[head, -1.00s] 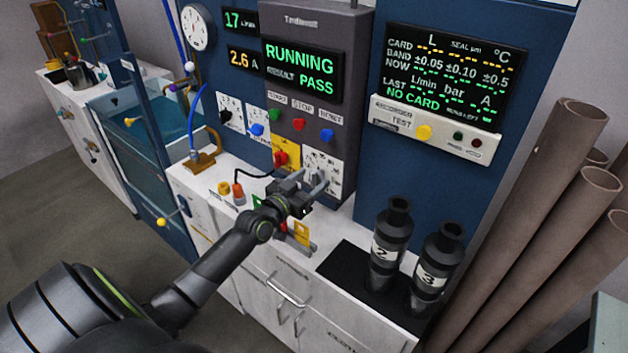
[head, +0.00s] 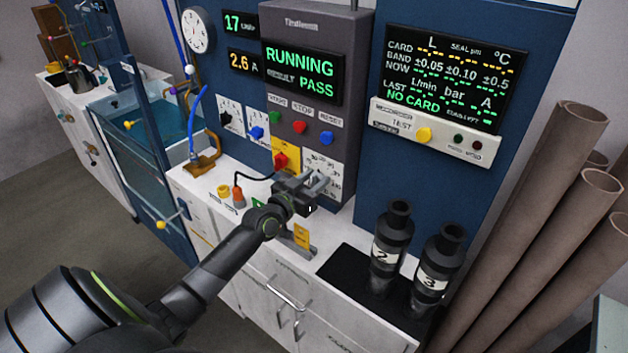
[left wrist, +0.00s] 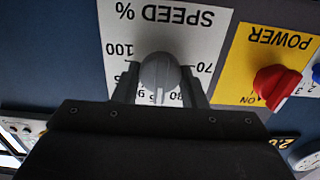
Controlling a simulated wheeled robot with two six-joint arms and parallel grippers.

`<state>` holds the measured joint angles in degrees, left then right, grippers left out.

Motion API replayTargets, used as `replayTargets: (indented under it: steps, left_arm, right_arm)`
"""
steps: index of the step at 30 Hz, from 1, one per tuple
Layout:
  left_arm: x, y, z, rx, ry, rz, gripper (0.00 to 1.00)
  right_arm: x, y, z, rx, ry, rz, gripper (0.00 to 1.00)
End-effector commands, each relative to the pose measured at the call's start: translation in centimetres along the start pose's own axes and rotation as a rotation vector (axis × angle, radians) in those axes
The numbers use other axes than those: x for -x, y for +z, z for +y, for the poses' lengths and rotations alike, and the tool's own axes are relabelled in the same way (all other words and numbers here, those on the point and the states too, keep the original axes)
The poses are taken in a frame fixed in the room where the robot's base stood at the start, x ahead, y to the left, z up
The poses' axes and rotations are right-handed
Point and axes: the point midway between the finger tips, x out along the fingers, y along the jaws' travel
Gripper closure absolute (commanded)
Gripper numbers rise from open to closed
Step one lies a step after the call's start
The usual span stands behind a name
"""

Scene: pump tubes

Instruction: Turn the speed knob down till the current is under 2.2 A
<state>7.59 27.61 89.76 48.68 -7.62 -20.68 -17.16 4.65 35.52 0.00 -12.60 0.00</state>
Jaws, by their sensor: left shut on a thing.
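The grey speed knob (left wrist: 160,74) sits on the white "SPEED %" plate (left wrist: 180,35), which appears upside down in the left wrist view. My left gripper (left wrist: 160,82) has a finger on each side of the knob and is shut on it. In the head view my left gripper (head: 324,182) reaches the lower part of the grey pump panel (head: 312,100) and hides the knob. A white line on the knob points toward the scale numbers, partly hidden by my gripper. The current display (head: 244,63) reads 2.6 A. My right gripper is not in view.
The red power switch (left wrist: 277,87) on its yellow plate is beside the speed plate. The panel display (head: 301,70) reads RUNNING, PASS; the flow display (head: 239,23) reads 17. Black parts marked 2 (head: 388,250) and 3 (head: 437,268) stand on a dark mat to the right.

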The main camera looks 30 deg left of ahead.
Motion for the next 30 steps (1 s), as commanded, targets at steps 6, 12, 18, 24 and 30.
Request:
replayTargets:
  steps: [6,12,18,24,30]
  left_arm:
    - [0.02,0.04,-0.04,0.059,0.000,-0.001,0.85]
    - [0.03,0.05,-0.10,0.184,0.000,-0.001,0.85]
    - [0.03,0.08,-0.17,0.322,-0.001,-0.001,0.85]
    - [0.03,0.12,-0.23,0.435,-0.001,-0.002,0.85]
    - [0.04,0.15,-0.26,0.500,-0.001,-0.002,0.85]
  right_arm:
    - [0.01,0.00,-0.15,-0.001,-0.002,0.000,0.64]
    - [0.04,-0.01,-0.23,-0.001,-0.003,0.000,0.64]
    - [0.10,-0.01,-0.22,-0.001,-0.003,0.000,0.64]
    - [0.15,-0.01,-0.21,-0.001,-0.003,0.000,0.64]
    - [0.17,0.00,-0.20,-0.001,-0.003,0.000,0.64]
